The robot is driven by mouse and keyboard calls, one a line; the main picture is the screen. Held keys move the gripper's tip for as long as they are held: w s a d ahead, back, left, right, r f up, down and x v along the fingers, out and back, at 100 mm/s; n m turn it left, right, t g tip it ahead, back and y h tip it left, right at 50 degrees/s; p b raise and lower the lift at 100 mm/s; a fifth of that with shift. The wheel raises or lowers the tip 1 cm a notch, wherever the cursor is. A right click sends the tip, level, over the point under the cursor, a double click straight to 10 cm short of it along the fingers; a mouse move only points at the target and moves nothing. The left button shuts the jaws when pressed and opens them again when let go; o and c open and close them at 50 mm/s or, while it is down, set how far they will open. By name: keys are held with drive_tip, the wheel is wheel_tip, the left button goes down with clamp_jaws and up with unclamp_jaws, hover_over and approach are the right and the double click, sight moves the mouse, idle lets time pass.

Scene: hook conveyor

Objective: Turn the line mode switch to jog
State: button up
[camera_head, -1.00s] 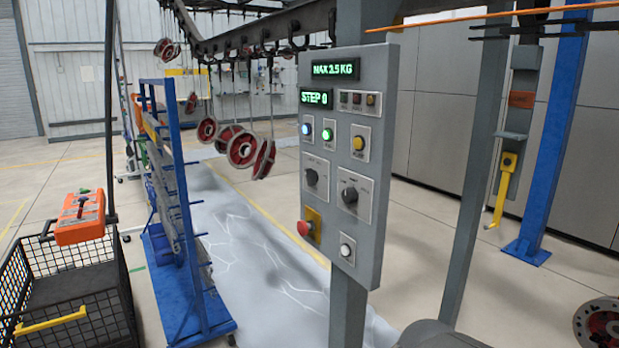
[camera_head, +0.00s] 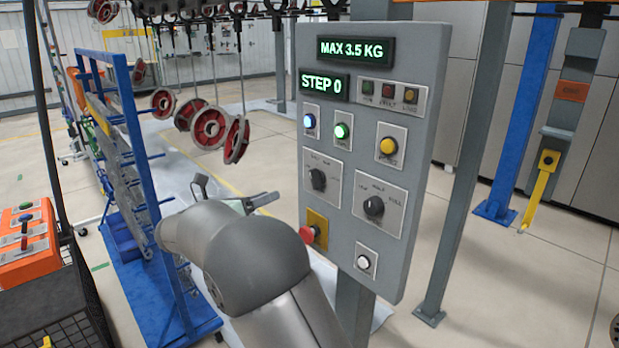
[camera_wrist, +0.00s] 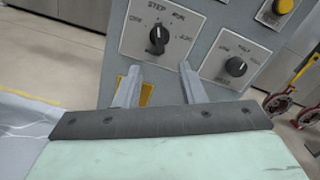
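The line mode switch is the left black rotary knob (camera_head: 318,179) on a plate of the grey panel. It also shows in the wrist view (camera_wrist: 159,37), where STEP and RUN are readable above it and the other labels are too small to read surely. Its pointer looks roughly upward, but the exact setting is unclear. My gripper (camera_head: 232,194) is left of the panel in the head view. In the wrist view my gripper (camera_wrist: 160,76) has its fingers apart and empty, just below the knob and not around it.
A second rotary knob (camera_head: 374,206) is to the right, with a red emergency button (camera_head: 309,234) and a white button (camera_head: 363,262) below. The displays read MAX 3.5 KG (camera_head: 355,50) and STEP 0 (camera_head: 324,84). A blue rack (camera_head: 140,150) stands left.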

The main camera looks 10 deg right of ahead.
sight(312, 179)
drive_tip(key=p+x, duration=0.3)
drive_tip(key=x, duration=1.1)
drive_tip(key=shift+w+d+r, duration=0.1)
drive_tip(key=shift+w+d, duration=0.1)
clamp_jaws()
